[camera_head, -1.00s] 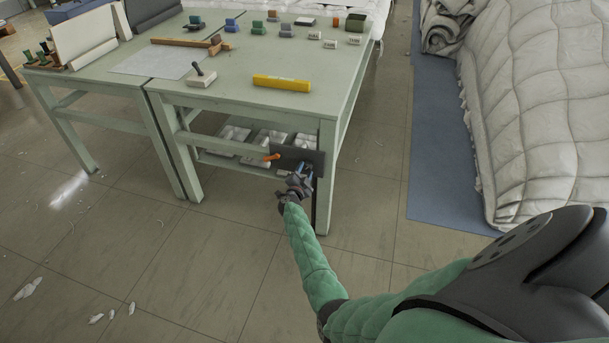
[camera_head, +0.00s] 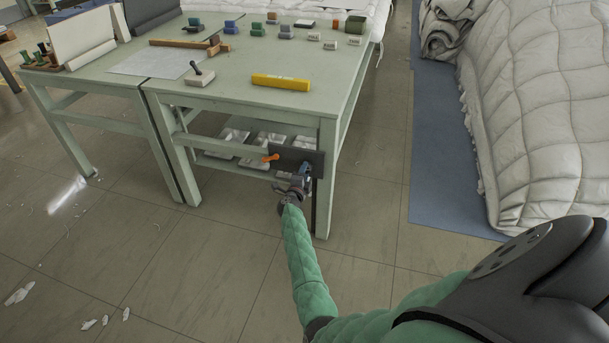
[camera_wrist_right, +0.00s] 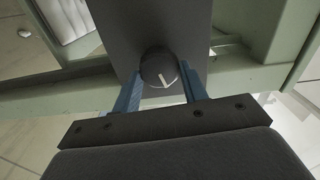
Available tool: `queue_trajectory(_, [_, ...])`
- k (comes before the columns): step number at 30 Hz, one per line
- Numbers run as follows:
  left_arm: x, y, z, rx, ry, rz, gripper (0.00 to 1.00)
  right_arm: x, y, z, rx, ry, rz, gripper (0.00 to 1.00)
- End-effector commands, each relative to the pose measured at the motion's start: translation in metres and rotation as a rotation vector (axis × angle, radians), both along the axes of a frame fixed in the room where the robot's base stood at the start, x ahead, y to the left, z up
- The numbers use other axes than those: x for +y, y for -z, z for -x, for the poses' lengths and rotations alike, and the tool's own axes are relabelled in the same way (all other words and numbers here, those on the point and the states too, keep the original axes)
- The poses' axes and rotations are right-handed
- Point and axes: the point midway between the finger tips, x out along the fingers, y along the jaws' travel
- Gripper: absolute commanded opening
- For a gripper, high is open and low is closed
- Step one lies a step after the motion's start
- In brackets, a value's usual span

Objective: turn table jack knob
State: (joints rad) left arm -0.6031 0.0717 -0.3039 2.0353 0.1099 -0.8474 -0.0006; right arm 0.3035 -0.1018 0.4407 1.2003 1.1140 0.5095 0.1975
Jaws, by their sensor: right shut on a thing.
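The table jack knob (camera_wrist_right: 158,72) is a dark round knob with a white pointer line, on a dark panel (camera_wrist_right: 150,22) in the right wrist view. My right gripper (camera_wrist_right: 160,84) has its two blue fingers on either side of the knob and is shut on it. In the head view the dark panel (camera_head: 298,160) is fixed at the front right of the green table (camera_head: 240,97), below its top, with an orange lever (camera_head: 270,158) on it. My left gripper is not in view.
The table top holds a yellow block (camera_head: 281,82), a small lever block (camera_head: 199,76) and several small coloured blocks. The table's front right leg (camera_head: 324,205) stands close beside my gripper. A white duvet heap (camera_head: 540,110) lies on a blue mat (camera_head: 430,180) at right.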

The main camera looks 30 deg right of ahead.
Motion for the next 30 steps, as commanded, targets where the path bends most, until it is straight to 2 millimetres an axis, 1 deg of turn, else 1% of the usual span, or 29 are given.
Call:
queue_trajectory(3, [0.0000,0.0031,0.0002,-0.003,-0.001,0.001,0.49,-0.0002,0.0018,0.0011,-0.004,0.001,-0.006,0.20])
queue_trajectory(13, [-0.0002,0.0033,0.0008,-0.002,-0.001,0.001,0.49,-0.0003,0.0019,0.0013,-0.005,0.001,-0.007,0.20])
queue_trajectory(14, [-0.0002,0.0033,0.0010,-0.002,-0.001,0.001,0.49,-0.0003,0.0019,0.0013,-0.005,0.001,-0.007,0.47])
queue_trajectory(15, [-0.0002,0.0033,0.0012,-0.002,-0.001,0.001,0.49,-0.0002,0.0019,0.0012,-0.005,0.001,-0.007,0.55])
queue_trajectory(17, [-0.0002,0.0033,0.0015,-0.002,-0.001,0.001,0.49,-0.0001,0.0016,0.0011,-0.005,0.001,-0.007,0.65])
queue_trajectory(26, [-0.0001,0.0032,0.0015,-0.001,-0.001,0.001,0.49,0.0003,0.0007,0.0004,-0.005,0.000,-0.006,0.65])
queue_trajectory(30, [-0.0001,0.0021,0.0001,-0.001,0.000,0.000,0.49,0.0038,0.0007,-0.0001,-0.005,-0.001,-0.006,0.65])
